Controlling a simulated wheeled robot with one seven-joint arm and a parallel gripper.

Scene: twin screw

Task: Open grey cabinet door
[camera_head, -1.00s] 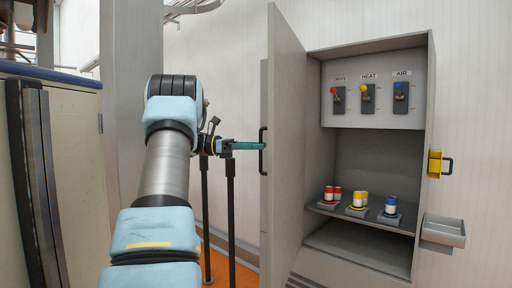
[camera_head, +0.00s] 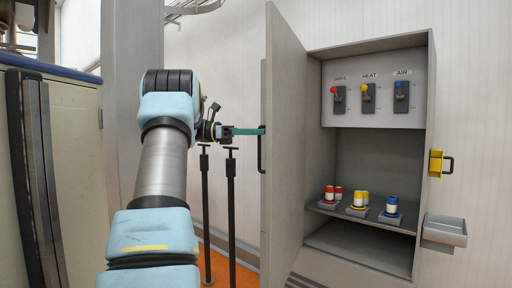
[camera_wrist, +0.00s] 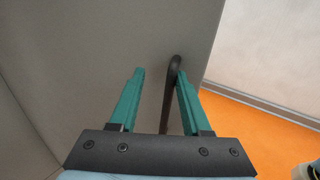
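The grey cabinet (camera_head: 420,165) stands at the right in the head view. Its door (camera_head: 285,150) is swung wide open on the left side, so the interior shows. A black bar handle (camera_head: 262,150) is on the door's outer face. My gripper (camera_head: 262,131) reaches the door's outer face near the top of this handle. In the wrist view my gripper (camera_wrist: 160,76) has its two teal fingers apart. The handle (camera_wrist: 172,85) lies between them, close to the right finger and not clamped. The door face (camera_wrist: 100,50) fills much of that view.
Inside the cabinet are a switch panel (camera_head: 372,95) and red, yellow and blue-topped cylinders (camera_head: 357,201) on a shelf. Two thin black posts (camera_head: 231,210) stand below my gripper. A cream cabinet (camera_head: 78,165) is at far left. The floor (camera_head: 220,262) is orange.

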